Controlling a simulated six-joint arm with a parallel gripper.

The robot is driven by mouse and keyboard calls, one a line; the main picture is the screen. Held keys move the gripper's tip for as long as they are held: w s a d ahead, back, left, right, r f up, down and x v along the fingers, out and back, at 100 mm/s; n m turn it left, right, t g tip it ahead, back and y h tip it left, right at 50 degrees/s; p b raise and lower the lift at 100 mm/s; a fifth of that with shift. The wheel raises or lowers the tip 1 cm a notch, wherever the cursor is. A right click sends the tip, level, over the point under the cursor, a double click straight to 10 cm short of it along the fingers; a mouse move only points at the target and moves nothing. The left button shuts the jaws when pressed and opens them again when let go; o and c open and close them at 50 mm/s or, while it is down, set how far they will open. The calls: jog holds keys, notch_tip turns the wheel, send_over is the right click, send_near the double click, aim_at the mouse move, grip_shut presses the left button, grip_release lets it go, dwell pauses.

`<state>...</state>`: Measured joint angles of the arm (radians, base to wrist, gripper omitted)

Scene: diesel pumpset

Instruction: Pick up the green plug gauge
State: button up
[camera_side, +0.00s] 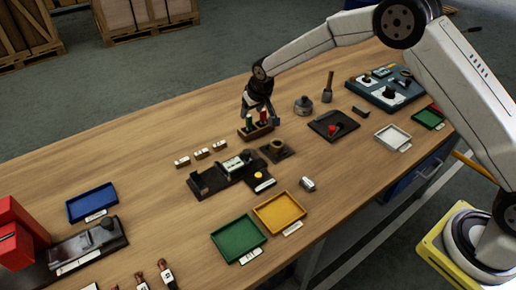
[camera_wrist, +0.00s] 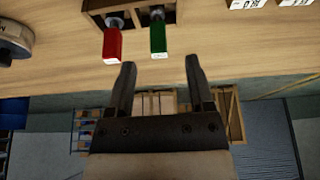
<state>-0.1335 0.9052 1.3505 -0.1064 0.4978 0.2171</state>
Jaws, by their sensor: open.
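The green plug gauge (camera_wrist: 158,38) stands in a wooden rack (camera_wrist: 92,5), with its green handle toward my gripper in the wrist view. A red plug gauge (camera_wrist: 112,44) stands beside it, to its left in that view. In the side view the green gauge (camera_side: 249,120) and red gauge (camera_side: 262,116) show under my wrist, partly hidden by the fingers. My gripper (camera_wrist: 160,66) is open and empty. Its two fingertips lie just short of the green handle, one on each side of its line in the wrist view. I see no contact.
Small labelled blocks (camera_side: 201,153) lie left of the rack. A dark fixture (camera_side: 222,176) is in front. A round metal part (camera_side: 303,105) and a dark tray (camera_side: 333,125) stand to the right. Green (camera_side: 238,240) and yellow (camera_side: 279,213) trays lie near the front edge.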

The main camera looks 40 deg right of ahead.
aim_at(250, 117)
jog(key=shift+w+f, duration=0.1)
jog(key=shift+f, duration=0.2)
jog(key=shift+x, duration=2.6)
jog(key=shift+c, duration=0.2)
grip_shut()
